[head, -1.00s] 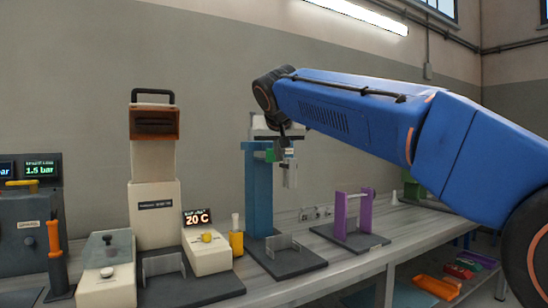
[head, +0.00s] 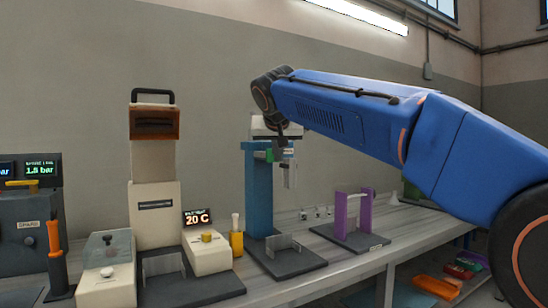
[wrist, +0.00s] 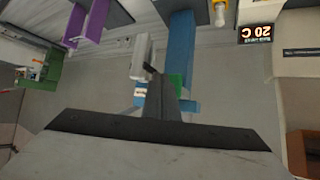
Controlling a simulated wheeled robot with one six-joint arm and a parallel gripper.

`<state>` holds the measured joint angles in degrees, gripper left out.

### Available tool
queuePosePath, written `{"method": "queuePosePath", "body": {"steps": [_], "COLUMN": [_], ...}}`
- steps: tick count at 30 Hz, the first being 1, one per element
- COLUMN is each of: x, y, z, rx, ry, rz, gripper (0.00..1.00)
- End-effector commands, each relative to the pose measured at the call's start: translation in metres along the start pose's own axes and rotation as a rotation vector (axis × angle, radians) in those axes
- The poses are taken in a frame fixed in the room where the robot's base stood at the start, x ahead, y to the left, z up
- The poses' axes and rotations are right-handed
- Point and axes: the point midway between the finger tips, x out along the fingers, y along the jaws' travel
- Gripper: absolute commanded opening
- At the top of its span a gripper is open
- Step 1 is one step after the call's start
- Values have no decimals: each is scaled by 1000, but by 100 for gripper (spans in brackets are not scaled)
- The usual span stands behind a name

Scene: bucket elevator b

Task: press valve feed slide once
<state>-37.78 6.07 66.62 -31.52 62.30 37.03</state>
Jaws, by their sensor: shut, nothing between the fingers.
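A blue press column (head: 258,200) stands on a dark base plate on the bench. It carries a green block (head: 268,155) and a pale cylinder (head: 290,173) near its top. In the wrist view, upside down, the blue column (wrist: 180,50), the green block (wrist: 177,85) and the cylinder (wrist: 141,58) show close around my fingers. My gripper (head: 280,149) is shut and empty, at the head of the column. Its dark fingers also show in the wrist view (wrist: 158,90). I cannot tell which part is the valve feed slide, nor whether the fingers touch anything.
A beige machine (head: 154,205) with a dark brown hood and a 20 C display (head: 196,218) stand left of the column. A purple stand (head: 340,212) is to the right. Farther left is a grey panel (head: 25,240) with an orange handle. Coloured bins (head: 437,287) lie below the bench.

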Motion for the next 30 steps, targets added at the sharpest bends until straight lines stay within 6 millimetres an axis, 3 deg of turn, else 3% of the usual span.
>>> {"method": "queuePosePath", "body": {"steps": [30], "x": [6], "y": [-4], "z": [-4], "rx": [0], "ry": [-1], "rz": [0], "gripper": [0]}}
